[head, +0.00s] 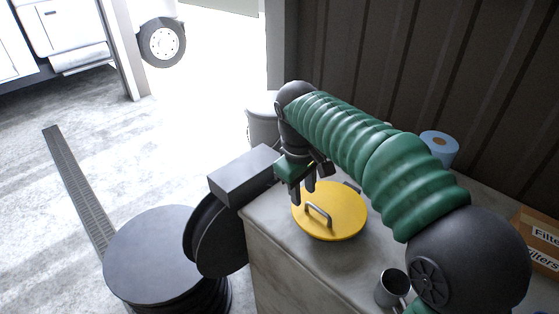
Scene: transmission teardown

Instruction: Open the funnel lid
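A round yellow funnel lid (345,219) with a grey bar handle (318,214) lies flat on the grey worktop. The funnel under it is hidden. My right gripper (302,196) hangs over the lid's back left edge, fingers pointing down, a little behind the handle. Its fingers look apart, with nothing seen between them. I cannot tell whether a fingertip touches the lid. My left gripper is not in view.
A metal mug (391,289) stands at the worktop's front. A blue roll (440,147) and a cardboard box (537,240) sit to the right. A black drum (152,252) stands on the floor at left. The worktop (285,258) is bare around the lid's front.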

